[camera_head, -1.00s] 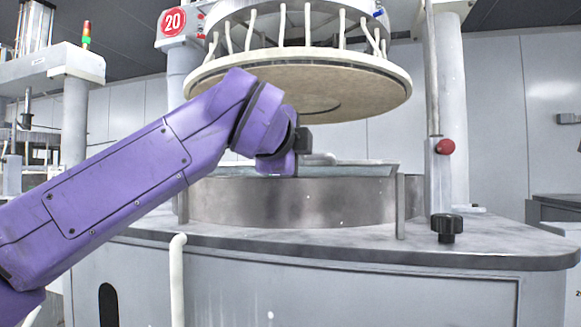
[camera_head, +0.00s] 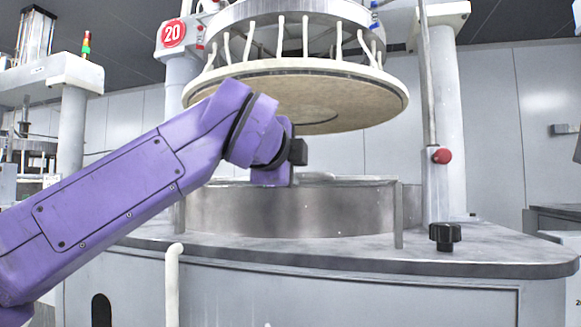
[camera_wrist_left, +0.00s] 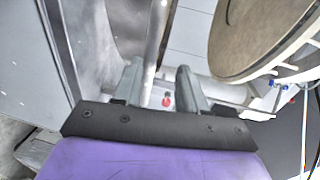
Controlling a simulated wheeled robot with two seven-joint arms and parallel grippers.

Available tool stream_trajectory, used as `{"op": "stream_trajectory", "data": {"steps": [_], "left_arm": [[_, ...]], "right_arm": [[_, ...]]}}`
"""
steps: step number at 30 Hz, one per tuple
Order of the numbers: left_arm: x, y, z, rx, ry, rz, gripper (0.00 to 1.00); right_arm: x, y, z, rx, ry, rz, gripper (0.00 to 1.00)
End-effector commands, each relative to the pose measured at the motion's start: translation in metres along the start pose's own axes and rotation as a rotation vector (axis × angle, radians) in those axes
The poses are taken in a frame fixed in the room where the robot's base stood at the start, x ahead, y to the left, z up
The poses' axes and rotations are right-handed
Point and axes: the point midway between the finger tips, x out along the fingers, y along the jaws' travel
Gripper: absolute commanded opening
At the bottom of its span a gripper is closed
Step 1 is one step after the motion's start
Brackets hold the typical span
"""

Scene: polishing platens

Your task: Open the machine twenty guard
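The machine marked with a red number 20 sign (camera_head: 173,33) stands ahead. Its guard appears to be the curved steel band (camera_head: 300,212) around the lower platen, below the raised round upper platen (camera_head: 300,90). My left arm reaches in from the left, its wrist at the band's upper rim; in the head view the fingertips are hidden behind the wrist. In the left wrist view my left gripper (camera_wrist_left: 160,85) has its fingers apart. A pale metal bar or edge (camera_wrist_left: 156,45) runs between them, closer to the left finger, with a gap on the right. My right gripper is not in view.
A black knob (camera_head: 445,236) sits on the machine's deck at the right. A red knob (camera_head: 442,156) is on the upright post. A white hose (camera_head: 173,280) hangs at the front. The upper platen overhangs close above my left wrist. Another machine stands at the far left.

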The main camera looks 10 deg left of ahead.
Motion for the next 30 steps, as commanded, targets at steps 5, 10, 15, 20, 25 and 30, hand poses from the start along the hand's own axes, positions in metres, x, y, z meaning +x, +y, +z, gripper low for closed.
{"op": "stream_trajectory", "data": {"steps": [5,10,15,20,25,30], "left_arm": [[-0.037,-0.001,0.001,0.0,0.0,-0.007,0.4],[-0.077,0.0,0.002,-0.001,-0.001,-0.005,0.4],[-0.098,0.0,0.002,-0.002,-0.002,-0.002,0.4],[-0.102,0.0,0.002,-0.002,-0.003,0.0,0.4],[-0.102,0.0,0.002,0.003,-0.003,-0.001,0.24],[-0.087,0.01,-0.002,0.361,-0.054,-0.029,0.0]], "right_arm": [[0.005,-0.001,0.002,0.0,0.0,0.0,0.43],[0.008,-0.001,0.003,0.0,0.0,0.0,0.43],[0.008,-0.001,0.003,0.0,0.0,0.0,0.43],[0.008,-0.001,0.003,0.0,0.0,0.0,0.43],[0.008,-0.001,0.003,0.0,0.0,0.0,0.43],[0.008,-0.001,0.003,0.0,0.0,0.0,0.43]]}}
